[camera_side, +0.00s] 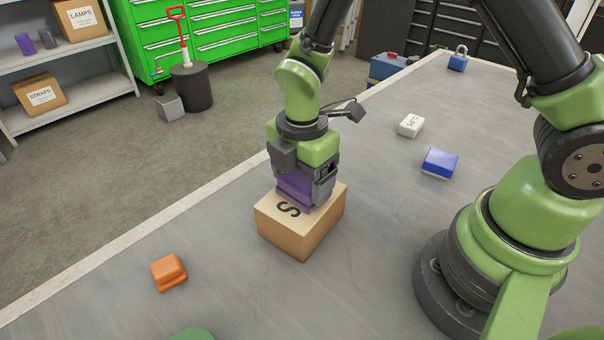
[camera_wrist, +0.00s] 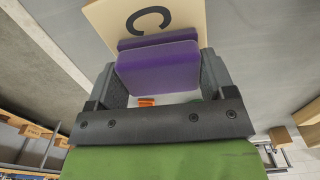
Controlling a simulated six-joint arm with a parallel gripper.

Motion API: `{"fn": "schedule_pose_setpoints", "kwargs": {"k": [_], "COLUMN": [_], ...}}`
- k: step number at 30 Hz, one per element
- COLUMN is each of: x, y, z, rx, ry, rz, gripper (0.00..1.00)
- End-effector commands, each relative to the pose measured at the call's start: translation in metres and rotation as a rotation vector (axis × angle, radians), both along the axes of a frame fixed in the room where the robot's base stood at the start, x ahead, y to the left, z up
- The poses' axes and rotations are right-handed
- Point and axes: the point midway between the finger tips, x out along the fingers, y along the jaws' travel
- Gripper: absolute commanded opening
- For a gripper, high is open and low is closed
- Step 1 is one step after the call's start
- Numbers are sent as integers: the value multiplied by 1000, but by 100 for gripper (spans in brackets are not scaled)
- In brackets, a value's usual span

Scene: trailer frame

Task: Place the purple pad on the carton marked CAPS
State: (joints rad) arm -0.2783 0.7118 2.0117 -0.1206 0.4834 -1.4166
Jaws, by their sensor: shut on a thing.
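The purple pad (camera_side: 296,190) is between the fingers of my gripper (camera_side: 305,186), which is shut on it. The pad is at the top of a tan carton (camera_side: 297,233) on the grey table; whether it touches the top or is just above it I cannot tell. A letter S shows on the carton top in the side view, and a C shows in the wrist view; the letters between are hidden. In the wrist view the purple pad (camera_wrist: 160,66) sits between both fingers, with the carton top (camera_wrist: 178,14) beyond it.
An orange block (camera_side: 169,272) lies at the front left of the table. A white block marked CLIPS (camera_side: 411,126), a blue block (camera_side: 440,163) and a blue padlock-like item (camera_side: 458,59) lie to the right and back. A green round thing (camera_side: 192,334) shows at the front edge.

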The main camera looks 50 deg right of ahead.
Motion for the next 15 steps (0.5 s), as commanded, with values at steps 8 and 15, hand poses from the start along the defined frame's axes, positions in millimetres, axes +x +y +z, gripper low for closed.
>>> {"fn": "schedule_pose_setpoints", "kwargs": {"k": [8,15], "x": [0,1], "y": [0,0], "z": [0,15], "rx": [0,2], "ry": [0,-6], "rz": [0,0], "gripper": [100,100]}}
